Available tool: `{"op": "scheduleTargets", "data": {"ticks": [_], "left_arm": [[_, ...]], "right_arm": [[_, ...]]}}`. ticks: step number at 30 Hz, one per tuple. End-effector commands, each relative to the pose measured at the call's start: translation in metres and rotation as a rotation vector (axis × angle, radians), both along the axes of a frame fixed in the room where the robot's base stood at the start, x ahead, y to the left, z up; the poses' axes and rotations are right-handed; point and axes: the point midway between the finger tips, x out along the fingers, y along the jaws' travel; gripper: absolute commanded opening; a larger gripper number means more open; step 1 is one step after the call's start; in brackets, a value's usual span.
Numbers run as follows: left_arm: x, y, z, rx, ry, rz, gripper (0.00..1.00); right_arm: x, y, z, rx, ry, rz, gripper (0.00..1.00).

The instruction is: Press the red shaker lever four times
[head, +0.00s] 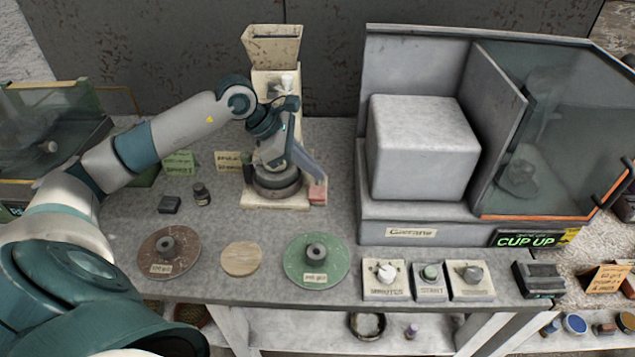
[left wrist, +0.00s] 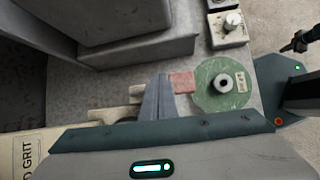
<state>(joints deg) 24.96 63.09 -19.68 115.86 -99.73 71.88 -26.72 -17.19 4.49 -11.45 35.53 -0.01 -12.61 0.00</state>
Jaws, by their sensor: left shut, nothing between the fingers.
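The red shaker lever (head: 318,193) is a small faded red pad at the front right foot of a cream shaker stand (head: 272,80) with a hopper on top. It also shows in the left wrist view (left wrist: 183,82). My left gripper (head: 321,177) is shut and empty, its blue-grey fingers pointing down to the right. The fingertips are just above or at the lever's back edge in the head view. In the left wrist view the fingertips (left wrist: 160,78) lie just beside the lever; I cannot tell whether they touch it. My arm hides part of the stand.
A large grey cabinet (head: 410,225) with a glass front stands to the right. A green disc (head: 329,272), a wooden disc (head: 241,259) and a brown disc (head: 187,261) lie along the front of the bench. Knobs and a start button (head: 430,272) sit front right.

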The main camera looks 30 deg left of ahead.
Motion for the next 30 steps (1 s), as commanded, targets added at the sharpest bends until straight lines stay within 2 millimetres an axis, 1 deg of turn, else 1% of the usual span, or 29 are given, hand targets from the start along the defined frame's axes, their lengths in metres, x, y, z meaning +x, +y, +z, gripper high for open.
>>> {"op": "scheduleTargets", "data": {"ticks": [3,13,17,30], "left_arm": [[0.001,0.001,0.003,0.0,-0.001,0.001,0.0],[0.002,0.001,0.004,0.002,-0.001,0.001,0.0],[0.003,0.002,0.007,0.002,-0.002,0.002,0.0],[0.015,0.009,0.039,0.001,-0.002,0.002,0.0]], "right_arm": [[0.0,0.0,0.001,0.0,0.0,0.0,0.0],[0.0,0.0,0.001,0.0,0.0,0.0,0.0],[0.0,0.0,0.003,0.0,0.0,0.0,0.0],[0.0,-0.001,0.016,-0.001,0.0,0.0,0.0]]}}
